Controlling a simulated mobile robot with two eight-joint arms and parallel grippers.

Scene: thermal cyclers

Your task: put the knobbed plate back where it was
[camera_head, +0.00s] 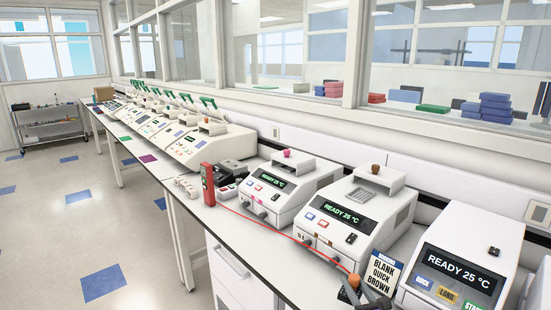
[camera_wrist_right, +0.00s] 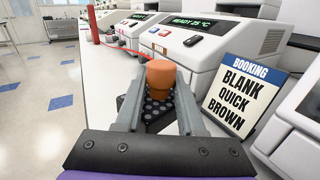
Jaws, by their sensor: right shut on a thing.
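The knobbed plate shows in the right wrist view as an orange-brown knob (camera_wrist_right: 160,80) above a dark plate with pale dots (camera_wrist_right: 158,112). My right gripper (camera_wrist_right: 159,92) is shut on the knob, one finger on each side. In the head view the orange knob (camera_head: 354,281) and my right gripper (camera_head: 366,294) are at the bottom, by the bench's front edge. Whether the plate touches the bench is unclear. A cycler reading READY 25 °C (camera_head: 355,218) stands behind, with a grey block (camera_head: 362,194) exposed under its raised lid. My left gripper is not in view.
A booking sign, BLANK QUICK BROWN (camera_head: 384,274), stands just right of the gripper. Another cycler (camera_head: 463,262) is at the right, one with a pink knob (camera_head: 287,153) at the left. A thin red line runs from a red upright device (camera_head: 207,184) towards the orange knob.

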